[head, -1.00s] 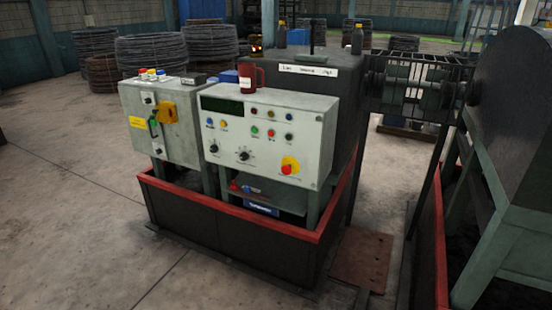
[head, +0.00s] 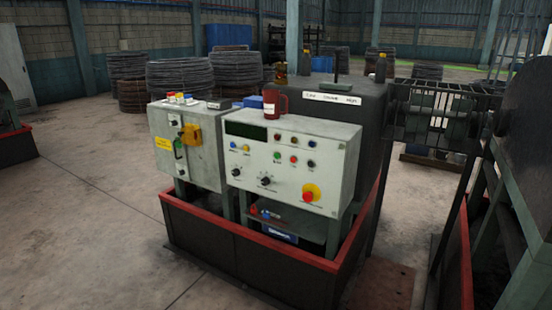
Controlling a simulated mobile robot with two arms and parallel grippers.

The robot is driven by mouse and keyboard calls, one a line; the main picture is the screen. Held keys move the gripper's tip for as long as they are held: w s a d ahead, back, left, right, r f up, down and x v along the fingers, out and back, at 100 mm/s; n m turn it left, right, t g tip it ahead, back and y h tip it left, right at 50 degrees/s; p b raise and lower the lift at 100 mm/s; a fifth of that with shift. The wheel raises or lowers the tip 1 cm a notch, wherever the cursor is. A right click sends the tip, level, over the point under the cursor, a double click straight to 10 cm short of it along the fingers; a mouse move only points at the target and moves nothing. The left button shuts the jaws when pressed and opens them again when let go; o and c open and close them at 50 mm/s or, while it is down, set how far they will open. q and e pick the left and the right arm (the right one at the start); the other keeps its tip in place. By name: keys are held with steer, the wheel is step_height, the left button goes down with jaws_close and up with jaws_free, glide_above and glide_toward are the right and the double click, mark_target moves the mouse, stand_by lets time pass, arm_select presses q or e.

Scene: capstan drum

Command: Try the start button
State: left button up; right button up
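The control panel (head: 325,165) is a pale grey box with a dark display (head: 247,131), small coloured buttons and black knobs. A green button (head: 277,155) sits in its button rows, with a red one (head: 293,159) beside it. The labels are too small to read, so I cannot tell which is the start button. A red emergency-stop knob on a yellow plate (head: 310,193) is at the lower right of the panel. Neither of my grippers is in view.
A grey switch box (head: 205,165) with a yellow switch stands left of the panel. A red mug (head: 275,104) stands on top of the panel. A red-rimmed low wall (head: 250,235) surrounds the base. Floor at left (head: 90,220) is clear. Dark machinery (head: 525,150) stands at right.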

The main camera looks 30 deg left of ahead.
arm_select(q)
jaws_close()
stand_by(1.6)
